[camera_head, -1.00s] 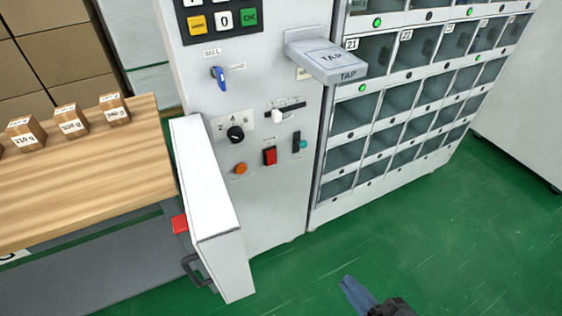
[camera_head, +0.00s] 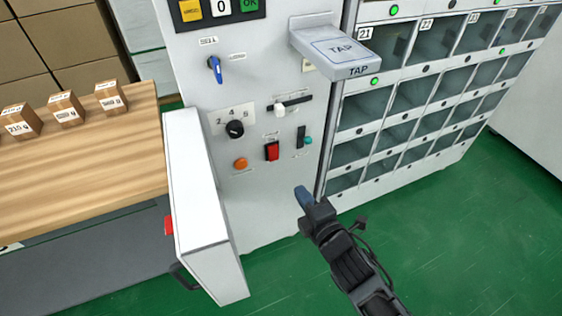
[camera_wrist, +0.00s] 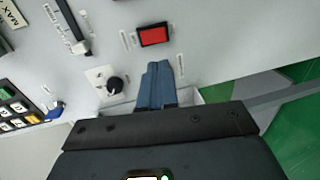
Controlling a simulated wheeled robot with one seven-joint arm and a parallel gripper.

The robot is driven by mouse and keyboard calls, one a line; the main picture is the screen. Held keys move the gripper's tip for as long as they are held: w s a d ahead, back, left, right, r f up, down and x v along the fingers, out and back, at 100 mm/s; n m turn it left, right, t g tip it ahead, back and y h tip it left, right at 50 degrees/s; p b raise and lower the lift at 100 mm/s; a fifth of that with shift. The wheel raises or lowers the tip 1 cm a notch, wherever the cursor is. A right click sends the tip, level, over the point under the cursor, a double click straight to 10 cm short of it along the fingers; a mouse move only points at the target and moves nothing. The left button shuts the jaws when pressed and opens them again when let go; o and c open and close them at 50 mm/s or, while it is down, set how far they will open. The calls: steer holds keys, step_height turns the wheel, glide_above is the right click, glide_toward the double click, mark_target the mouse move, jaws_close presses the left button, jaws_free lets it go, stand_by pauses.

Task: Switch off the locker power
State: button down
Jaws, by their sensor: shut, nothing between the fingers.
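A red rocker switch (camera_head: 272,151) sits low on the white control panel (camera_head: 262,205). It also shows in the wrist view (camera_wrist: 155,36), just beyond my fingertips. The small panel labels are too small to read, so I cannot confirm which control is the locker power. My gripper (camera_head: 303,192) is shut and empty, with blue fingers, below and right of the red switch in the head view. In the wrist view my shut fingers (camera_wrist: 158,68) lie between the red switch and the black knob (camera_wrist: 113,85); contact cannot be told.
Around the switch are an orange button (camera_head: 240,163), a black rotary knob (camera_head: 235,129), a white slider (camera_head: 280,108), and a black-and-teal control (camera_head: 302,137). A blue key (camera_head: 215,69) is above. A white box-like door (camera_head: 205,210) juts out left. Lockers (camera_head: 410,95) stand right.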

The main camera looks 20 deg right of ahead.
mark_target(276, 157)
steer(key=w, duration=0.4)
steer(key=w+f, duration=0.1)
steer(key=w, duration=0.4)
steer(key=w+f, duration=0.1)
steer(key=w, duration=0.3)
steer(key=shift+w+f+p, duration=0.2)
steer(key=shift+w+p, duration=0.1)
steer(key=shift+w, duration=0.05)
